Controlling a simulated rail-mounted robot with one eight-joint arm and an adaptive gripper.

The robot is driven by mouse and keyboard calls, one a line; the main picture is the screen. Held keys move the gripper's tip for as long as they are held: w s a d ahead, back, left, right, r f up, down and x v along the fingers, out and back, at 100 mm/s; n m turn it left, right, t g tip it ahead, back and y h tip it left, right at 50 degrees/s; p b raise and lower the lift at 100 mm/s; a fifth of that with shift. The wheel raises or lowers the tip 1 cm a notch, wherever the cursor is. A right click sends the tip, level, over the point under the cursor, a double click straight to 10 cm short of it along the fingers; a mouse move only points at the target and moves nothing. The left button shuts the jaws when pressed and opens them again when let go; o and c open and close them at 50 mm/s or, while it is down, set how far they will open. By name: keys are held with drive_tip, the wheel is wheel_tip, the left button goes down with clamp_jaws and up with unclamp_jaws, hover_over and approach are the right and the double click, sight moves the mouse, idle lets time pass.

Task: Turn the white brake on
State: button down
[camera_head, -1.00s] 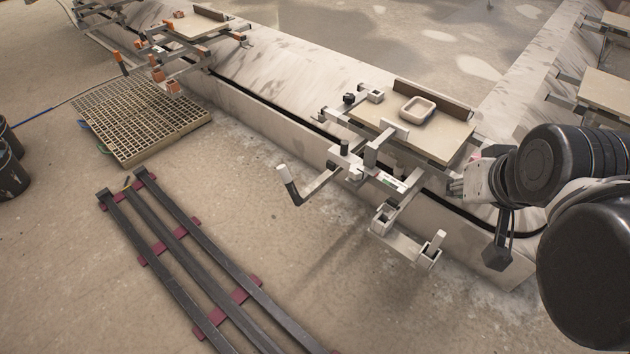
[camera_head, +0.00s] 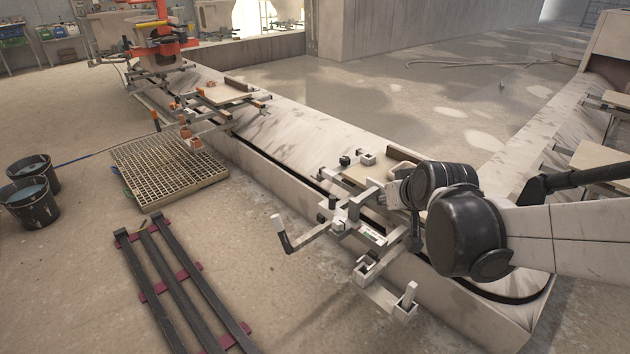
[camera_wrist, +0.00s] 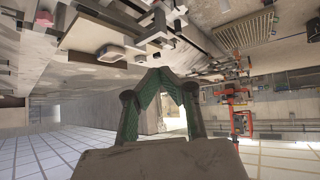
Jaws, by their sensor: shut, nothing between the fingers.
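A second upright with a pale top (camera_head: 409,293) stands on the lower bracket at the front. I cannot tell on or off from either. My gripper (camera_wrist: 162,76) is shut and empty in the wrist view, its green-lined fingers meeting at the tips. In the head view my gripper (camera_head: 393,194) is above the station's right part, to the right of the white-tipped lever and apart from it.
The carousel's pale casing (camera_head: 290,120) runs behind the frame. Another station with orange-tipped parts (camera_head: 205,105) stands further back left. A floor grate (camera_head: 165,170), dark rails on maroon blocks (camera_head: 175,270) and black buckets (camera_head: 32,205) lie left.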

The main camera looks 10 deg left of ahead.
drive_tip(key=w+a+f+n+y, duration=0.1)
drive_tip(key=w+a+f, duration=0.45)
drive_tip(key=a, duration=0.25)
drive_tip(key=n+t+y, duration=0.1)
drive_tip(key=n+y, duration=0.2)
drive_tip(key=n, duration=0.1)
approach(280, 224)
drive_tip(key=b+x, duration=0.3)
drive_tip(key=x, duration=0.4)
drive_tip(key=shift+w+a+f+b, duration=0.1)
drive_tip(key=shift+a+f+b, duration=0.05)
drive_tip(key=shift+a+b, duration=0.15)
drive_tip(key=shift+d, duration=0.1)
